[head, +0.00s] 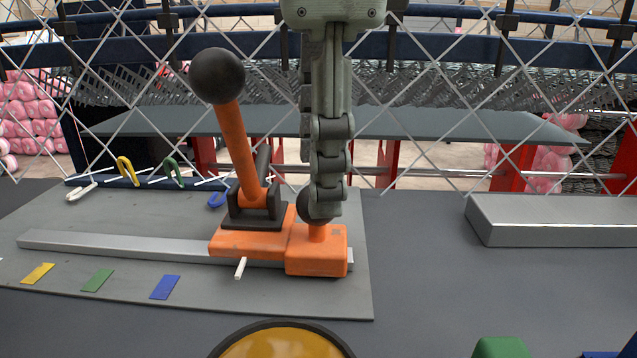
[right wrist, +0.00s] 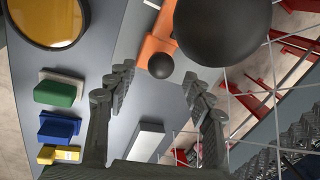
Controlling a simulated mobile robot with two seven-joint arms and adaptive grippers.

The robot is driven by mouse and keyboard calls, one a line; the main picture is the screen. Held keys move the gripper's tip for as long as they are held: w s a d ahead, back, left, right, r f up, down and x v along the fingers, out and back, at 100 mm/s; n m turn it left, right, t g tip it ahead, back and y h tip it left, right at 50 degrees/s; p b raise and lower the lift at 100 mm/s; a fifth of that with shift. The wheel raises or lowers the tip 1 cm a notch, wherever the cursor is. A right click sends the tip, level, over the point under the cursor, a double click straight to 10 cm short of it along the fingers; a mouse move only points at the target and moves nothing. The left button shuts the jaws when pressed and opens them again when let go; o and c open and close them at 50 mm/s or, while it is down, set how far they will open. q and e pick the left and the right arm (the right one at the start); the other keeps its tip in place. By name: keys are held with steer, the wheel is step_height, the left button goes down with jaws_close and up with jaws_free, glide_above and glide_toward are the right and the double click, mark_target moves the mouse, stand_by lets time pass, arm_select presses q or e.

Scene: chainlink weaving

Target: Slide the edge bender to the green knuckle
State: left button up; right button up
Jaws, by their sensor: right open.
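The edge bender (head: 250,240) is an orange carriage on a grey rail (head: 120,245), with a tilted orange lever topped by a large black ball (head: 217,76). A small dark knob (head: 308,205) stands on its right block. The green knuckle (head: 174,172) is a loop at the mesh's lower edge, left of the carriage. A green mark (head: 97,280) lies on the plate, also left of the carriage. My right gripper (head: 325,205) points down at the small knob and partly hides it. In the right wrist view, its open fingers (right wrist: 158,78) straddle the line to the knob (right wrist: 161,65); contact is unclear.
A yellow knuckle (head: 127,170) and a blue one (head: 217,198) flank the green knuckle. Yellow (head: 38,273) and blue (head: 165,287) marks lie on the plate. Wire mesh stands behind.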

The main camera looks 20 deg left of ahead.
mark_target(281, 213)
steer(key=shift+w+a+f, duration=0.1)
steer(key=shift+w+f, duration=0.1)
steer(key=shift+f, duration=0.65)
steer(key=shift+w+a+f, duration=0.1)
steer(key=shift+w+f, duration=0.05)
steer(key=shift+f, duration=0.7)
steer(key=shift+c, duration=0.2)
jaws_close()
